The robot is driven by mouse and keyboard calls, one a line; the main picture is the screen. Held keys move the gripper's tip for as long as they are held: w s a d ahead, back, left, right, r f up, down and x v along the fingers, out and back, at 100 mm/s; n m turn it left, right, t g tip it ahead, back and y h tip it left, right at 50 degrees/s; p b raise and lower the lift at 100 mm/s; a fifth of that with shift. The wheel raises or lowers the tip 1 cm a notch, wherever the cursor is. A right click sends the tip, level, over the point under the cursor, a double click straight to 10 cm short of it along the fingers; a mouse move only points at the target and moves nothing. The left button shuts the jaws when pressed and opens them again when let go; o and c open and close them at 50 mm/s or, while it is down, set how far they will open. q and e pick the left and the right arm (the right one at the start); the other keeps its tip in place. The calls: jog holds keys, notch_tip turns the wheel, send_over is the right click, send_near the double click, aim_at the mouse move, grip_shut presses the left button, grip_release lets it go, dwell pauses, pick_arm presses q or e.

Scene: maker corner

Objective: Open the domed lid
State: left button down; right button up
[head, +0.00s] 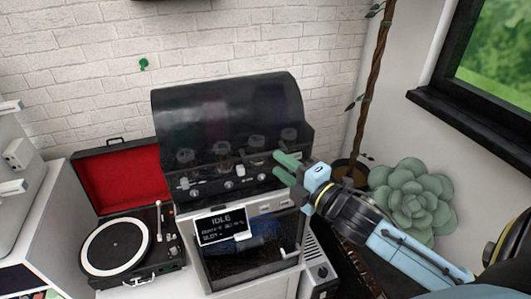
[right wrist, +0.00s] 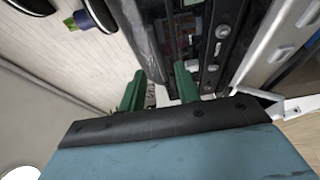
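The domed lid (head: 225,112) is dark, glossy and see-through in places. It sits on top of the black and grey machine (head: 250,205), with round shapes showing dimly at its lower front. I cannot tell how far it is raised. My right gripper (head: 285,167) has green fingers, spread apart, at the right front of the machine by the lid's lower edge and the knob panel. In the right wrist view my right gripper (right wrist: 160,88) is open, with nothing clearly held; the knob panel (right wrist: 215,45) lies just beyond the fingertips. My left gripper is not in view.
A small screen reading IDLE (head: 221,224) is on the machine's front, above a glass-fronted chamber. A record player (head: 118,243) with a red-lined open case stands to the left. A succulent (head: 412,195) and a potted trunk (head: 369,80) are to the right, near the window.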

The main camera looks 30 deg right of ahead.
aim_at(267, 155)
jog(key=shift+w+a, duration=0.15)
jog(key=shift+w, duration=0.85)
jog(key=shift+w+a, duration=0.2)
jog(key=shift+w, duration=0.85)
jog(key=shift+w+a, duration=0.15)
jog(key=shift+w, duration=0.85)
grip_shut()
